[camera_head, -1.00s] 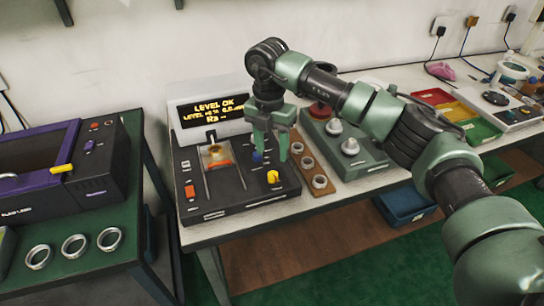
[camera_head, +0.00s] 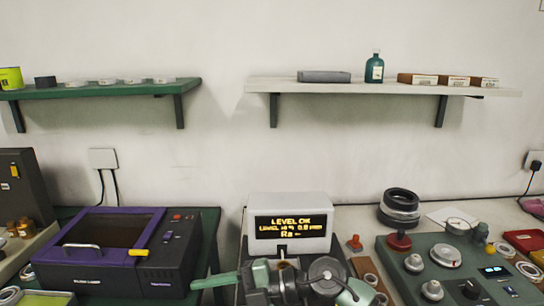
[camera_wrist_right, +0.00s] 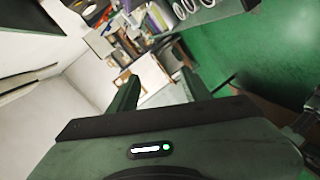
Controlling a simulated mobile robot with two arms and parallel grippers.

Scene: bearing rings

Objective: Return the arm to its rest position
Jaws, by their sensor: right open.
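My right arm shows at the bottom centre of the head view, in front of the box with the lit "LEVEL OK" display (camera_head: 291,222). A green finger of my right gripper (camera_head: 216,282) points left there, beside the purple-and-black machine (camera_head: 120,250). In the right wrist view the two green fingers of my right gripper (camera_wrist_right: 160,84) are spread apart. No held object shows between them; a distant, tilted part of the room lies beyond. My left gripper is in neither view.
A green control panel (camera_head: 437,262) with knobs stands right of my arm, with stacked dark rings (camera_head: 399,206) behind it. A green shelf (camera_head: 110,90) and a white shelf (camera_head: 380,88) hang on the wall above.

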